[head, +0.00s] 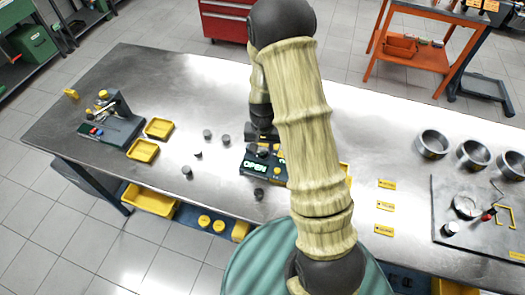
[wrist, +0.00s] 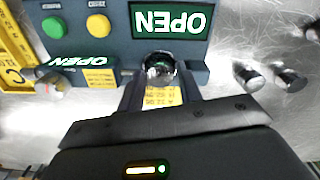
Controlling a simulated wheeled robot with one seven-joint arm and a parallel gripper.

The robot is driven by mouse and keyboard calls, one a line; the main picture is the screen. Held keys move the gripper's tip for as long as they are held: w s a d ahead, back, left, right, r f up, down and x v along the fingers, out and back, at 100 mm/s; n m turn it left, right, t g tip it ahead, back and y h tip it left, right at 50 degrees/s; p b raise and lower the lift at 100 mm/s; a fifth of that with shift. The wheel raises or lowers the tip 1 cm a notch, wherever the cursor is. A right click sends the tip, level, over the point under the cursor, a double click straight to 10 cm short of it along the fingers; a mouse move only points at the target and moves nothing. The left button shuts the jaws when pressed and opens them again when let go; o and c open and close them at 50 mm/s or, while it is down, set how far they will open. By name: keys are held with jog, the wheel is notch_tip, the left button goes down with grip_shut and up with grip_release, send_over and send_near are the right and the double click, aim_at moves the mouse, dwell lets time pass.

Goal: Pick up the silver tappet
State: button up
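A shiny silver tappet (wrist: 161,66) sits at the front of a dark gauge unit (wrist: 113,30) in the wrist view, below a lit OPEN display. My gripper (wrist: 160,85) reaches in with one finger on each side of it. The fingers are apart, with a yellow label showing between them. I cannot tell whether they touch the tappet. In the head view my gripper (head: 262,138) is over the back of the gauge unit (head: 256,168), and the tappet there cannot be made out.
Two more metal cylinders, one (wrist: 249,76) and another (wrist: 290,80), stand right of the unit. Several small parts (head: 187,171) are loose on the steel bench (head: 190,85). Yellow trays (head: 158,128) and a fixture (head: 113,125) are left; metal rings (head: 432,144) and a plate (head: 450,190) are right.

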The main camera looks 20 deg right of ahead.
aim_at(263, 150)
dwell(0.3)
jog(key=c, duration=0.6)
jog(key=shift+r, duration=0.1)
notch_tip(263, 150, up, 10)
jog(key=b, duration=0.1)
jog(key=shift+b, duration=0.4)
